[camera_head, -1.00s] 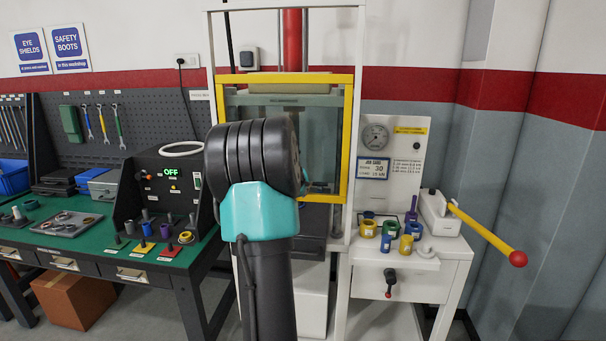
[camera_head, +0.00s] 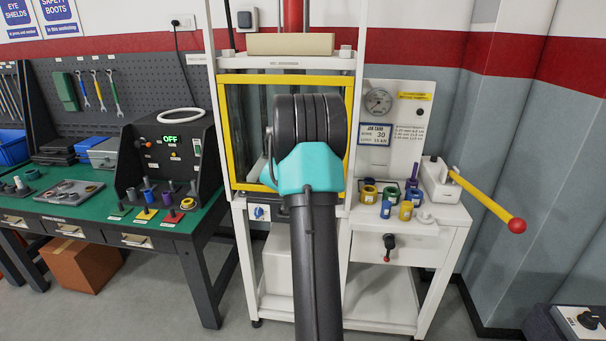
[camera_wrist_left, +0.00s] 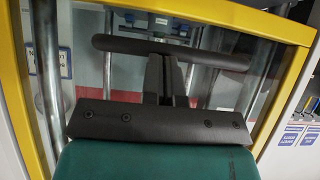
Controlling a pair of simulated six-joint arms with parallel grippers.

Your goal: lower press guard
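The press guard (camera_head: 250,79) is a clear panel in a yellow frame at the front of the white press. In the head view its top bar sits below the cream block and its lower edge is above the white base cabinet. My black and teal left arm stands in front and hides its middle. In the left wrist view the yellow frame (camera_wrist_left: 15,90) is close, and a dark horizontal bar (camera_wrist_left: 222,58), seemingly the guard handle, crosses the panel. My left gripper (camera_wrist_left: 168,65) has its fingers together at this bar; contact cannot be told. My right gripper is out of view.
A white table (camera_head: 452,212) with several coloured cups and a yellow lever (camera_head: 485,202) with a red knob stands right of the press. A control box (camera_head: 165,160) reading OFF stands on the green bench at left. The floor in front is partly clear.

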